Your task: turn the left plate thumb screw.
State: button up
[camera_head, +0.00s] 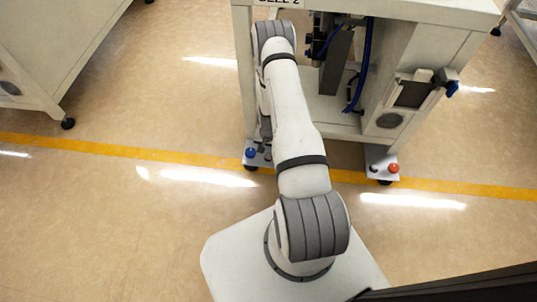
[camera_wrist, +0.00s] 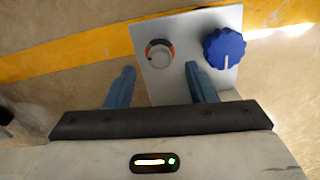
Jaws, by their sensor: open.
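The left plate (camera_wrist: 190,77) is a pale metal plate that fills the upper middle of the wrist view. It carries a large blue scalloped knob (camera_wrist: 224,47) with a white line, and a smaller grey round screw or knob (camera_wrist: 158,54) with an orange ring. I cannot tell for sure which is the thumb screw. My gripper (camera_wrist: 160,70) is open, its two blue-grey fingers apart and empty. The grey one shows just beyond the gap between the fingertips; the blue one is right of the right finger. In the head view the blue knob (camera_head: 250,153) is at the cabinet's left foot.
The cabinet (camera_head: 460,12) stands open ahead, with blue cables (camera_head: 362,70) inside. A second plate with a red knob (camera_head: 393,168) is at its right foot. A yellow line (camera_head: 110,149) crosses the floor. Another cabinet (camera_head: 50,50) stands at the left. Floor between the cabinets is clear.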

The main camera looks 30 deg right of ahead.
jog(key=shift+f+b, duration=0.5)
jog(key=shift+f, duration=1.4)
jog(key=c, duration=1)
jog(key=shift+o, duration=0.2)
jog(key=shift+n, duration=1.2)
jog(key=o, duration=1)
jog(key=shift+c, duration=0.2)
jog(key=shift+r+p, duration=1.3)
jog(key=shift+r, duration=2.6)
